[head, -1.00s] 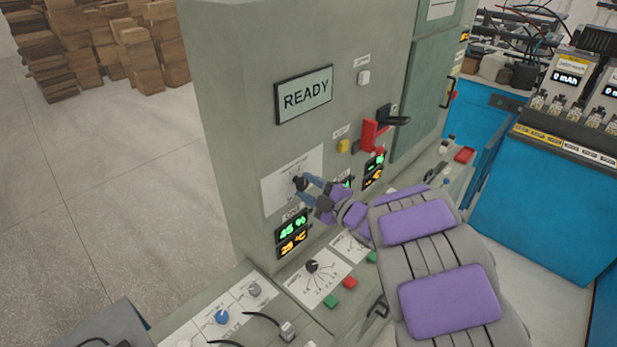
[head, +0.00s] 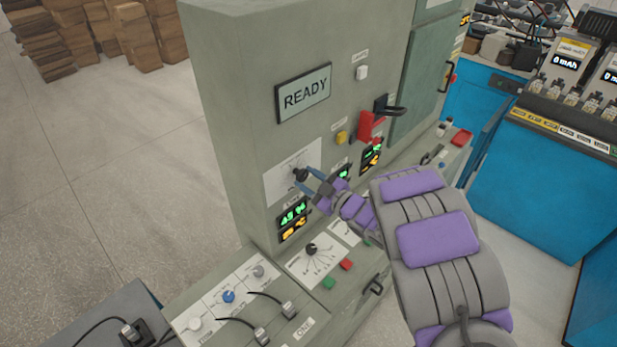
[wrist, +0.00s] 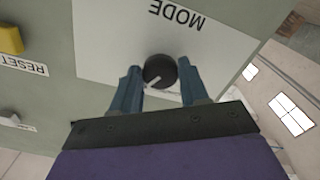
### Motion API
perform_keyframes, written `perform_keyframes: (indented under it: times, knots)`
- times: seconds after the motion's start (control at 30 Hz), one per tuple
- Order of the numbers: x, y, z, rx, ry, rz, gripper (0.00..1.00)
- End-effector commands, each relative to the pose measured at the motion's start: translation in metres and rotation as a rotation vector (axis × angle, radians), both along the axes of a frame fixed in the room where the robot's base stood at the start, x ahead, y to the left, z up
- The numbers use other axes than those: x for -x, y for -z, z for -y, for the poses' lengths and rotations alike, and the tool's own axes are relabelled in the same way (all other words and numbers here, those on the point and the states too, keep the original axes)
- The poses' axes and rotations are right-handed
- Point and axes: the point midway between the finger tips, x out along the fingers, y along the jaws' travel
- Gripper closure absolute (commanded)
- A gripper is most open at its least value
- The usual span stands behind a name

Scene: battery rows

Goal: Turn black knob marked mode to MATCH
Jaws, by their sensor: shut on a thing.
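The black mode knob (head: 300,175) sits on a white label plate (head: 285,188) on the front of the grey-green cabinet. In the wrist view the knob (wrist: 160,71) lies between my two blue fingers, below the upside-down word MODE. Its white pointer line points down and slightly left in that view. My gripper (head: 307,175) is shut on the knob. The MATCH mark cannot be read in either view, and part of the plate is hidden by my gripper.
A READY display (head: 304,93) is above the knob. A yellow reset button (head: 341,138) and a red switch with a black handle (head: 368,126) are to the right. Lit readouts (head: 293,222) sit below. A ledge with knobs and plugs (head: 229,297) juts out underneath.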

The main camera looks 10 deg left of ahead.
Motion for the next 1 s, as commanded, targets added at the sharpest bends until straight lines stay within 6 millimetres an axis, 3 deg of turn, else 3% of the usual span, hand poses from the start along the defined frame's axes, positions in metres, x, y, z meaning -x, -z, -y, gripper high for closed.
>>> perform_keyframes:
  times: [0.33, 0.37, 0.6, 1.0]
  knots:
    - [0.002, 0.004, -0.001, 0.005, -0.005, -0.009, 0.86]
    - [0.002, 0.004, -0.001, 0.005, -0.005, -0.009, 0.54]
    - [0.001, 0.002, -0.001, 0.002, -0.003, -0.004, 0.31]
    - [0.005, 0.0, 0.01, 0.0, 0.001, -0.001, 0.3]
